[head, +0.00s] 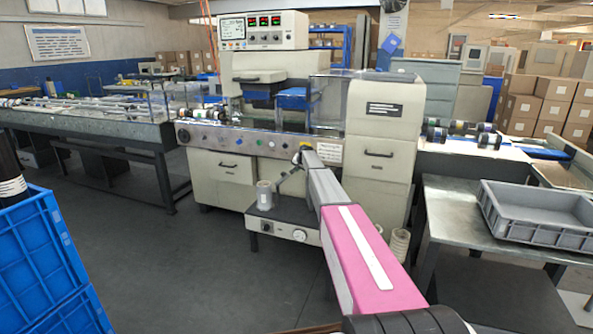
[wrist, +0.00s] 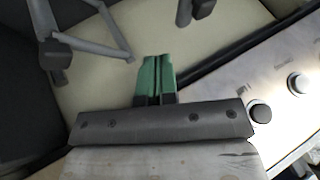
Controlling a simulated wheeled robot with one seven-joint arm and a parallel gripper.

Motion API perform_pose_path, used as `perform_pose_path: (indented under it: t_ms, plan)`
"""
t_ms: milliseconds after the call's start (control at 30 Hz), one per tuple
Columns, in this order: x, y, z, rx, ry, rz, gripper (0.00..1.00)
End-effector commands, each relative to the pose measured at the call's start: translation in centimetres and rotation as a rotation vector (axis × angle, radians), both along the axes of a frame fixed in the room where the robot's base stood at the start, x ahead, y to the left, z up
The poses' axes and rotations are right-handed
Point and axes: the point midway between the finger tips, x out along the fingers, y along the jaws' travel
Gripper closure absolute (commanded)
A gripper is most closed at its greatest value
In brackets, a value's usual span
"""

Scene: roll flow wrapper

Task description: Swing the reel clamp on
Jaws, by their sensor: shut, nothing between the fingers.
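My gripper (wrist: 155,78) shows in the wrist view with its two green fingers together and nothing between them. In the head view my pink and grey arm reaches to the front of the wrapper, and the fingertips are too small to make out. A white reel (head: 265,195) stands at the machine's lower front, left of my arm, with a thin dark lever (head: 290,172) beside it. In the wrist view grey bars (wrist: 95,45) with dark ends lie left of my fingers, apart from them. I cannot tell which part is the reel clamp.
The wrapper's button panel (head: 250,140) runs just behind my arm's end; its edge and round knobs (wrist: 260,112) are close on the right in the wrist view. Blue crates (head: 40,260) stand at left, a grey tray (head: 540,213) on a table at right. Floor at left centre is clear.

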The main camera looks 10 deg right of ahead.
Motion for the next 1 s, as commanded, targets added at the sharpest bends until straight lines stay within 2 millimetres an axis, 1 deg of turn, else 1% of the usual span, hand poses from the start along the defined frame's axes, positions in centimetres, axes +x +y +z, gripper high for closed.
perform_pose_path:
  t_ms: [33,467,500,700,800,1000]
  plan:
    - [0.6,0.1,-0.7,0.000,0.001,0.000,1.00]
    - [5.2,1.5,-7.0,0.000,0.001,0.000,1.00]
    - [5.6,2.4,-6.6,0.000,-0.001,0.001,1.00]
    - [6.8,4.3,-6.5,-0.001,0.000,0.001,1.00]
    - [7.0,4.7,-6.5,0.000,0.000,0.000,1.00]
    - [7.0,4.7,-6.5,0.000,0.000,0.000,1.00]
